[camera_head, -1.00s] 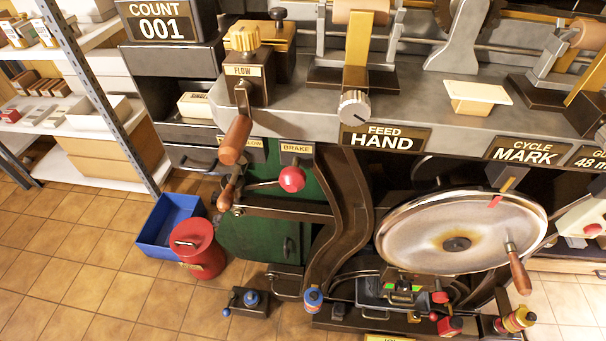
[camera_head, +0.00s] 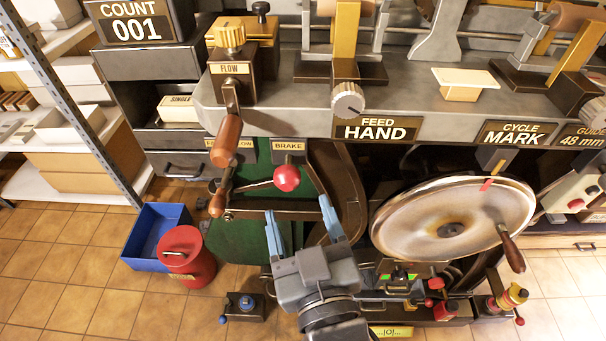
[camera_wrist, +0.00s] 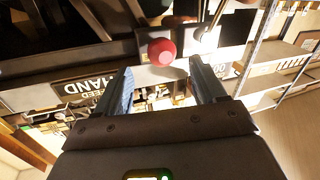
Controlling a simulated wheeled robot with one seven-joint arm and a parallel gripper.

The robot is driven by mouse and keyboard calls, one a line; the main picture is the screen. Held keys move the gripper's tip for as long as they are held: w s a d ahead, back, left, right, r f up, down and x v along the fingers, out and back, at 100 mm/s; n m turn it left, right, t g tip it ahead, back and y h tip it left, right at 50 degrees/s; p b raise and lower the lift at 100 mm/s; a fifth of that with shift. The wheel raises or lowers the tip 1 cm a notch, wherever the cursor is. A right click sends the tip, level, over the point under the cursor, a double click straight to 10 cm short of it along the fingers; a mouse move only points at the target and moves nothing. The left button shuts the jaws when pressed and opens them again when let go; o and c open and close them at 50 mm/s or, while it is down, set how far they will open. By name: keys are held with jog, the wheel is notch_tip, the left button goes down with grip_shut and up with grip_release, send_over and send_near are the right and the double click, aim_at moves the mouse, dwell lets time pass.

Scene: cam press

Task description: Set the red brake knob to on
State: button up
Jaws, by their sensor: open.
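The red brake knob (camera_head: 287,178) is a round ball on a metal rod under the BRAKE label (camera_head: 288,146), at the front of the machine. It also shows in the wrist view (camera_wrist: 161,52), ahead of the fingers and roughly between their lines. My gripper (camera_head: 303,220) is open and empty, below and slightly right of the knob in the head view, with its blue fingers pointing up toward it. In the wrist view the two fingers (camera_wrist: 158,88) stand wide apart. Nothing touches the knob.
A wooden-handled lever (camera_head: 226,142) hangs left of the knob. A large metal disc wheel (camera_head: 415,215) with a handle is at the right. A red canister (camera_head: 187,262) and a blue bin (camera_head: 140,243) stand on the floor at the left. A dark curved machine leg (camera_head: 350,190) is close right of the knob.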

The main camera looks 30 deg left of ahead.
aim_at(289, 188)
jog(key=shift+w+a+r, duration=0.2)
jog(key=shift+w+a, duration=0.15)
jog(key=shift+a, duration=0.25)
jog(key=shift+p+x, duration=0.4)
jog(key=shift+x, duration=3.05)
jog(key=shift+f, duration=0.1)
grip_shut()
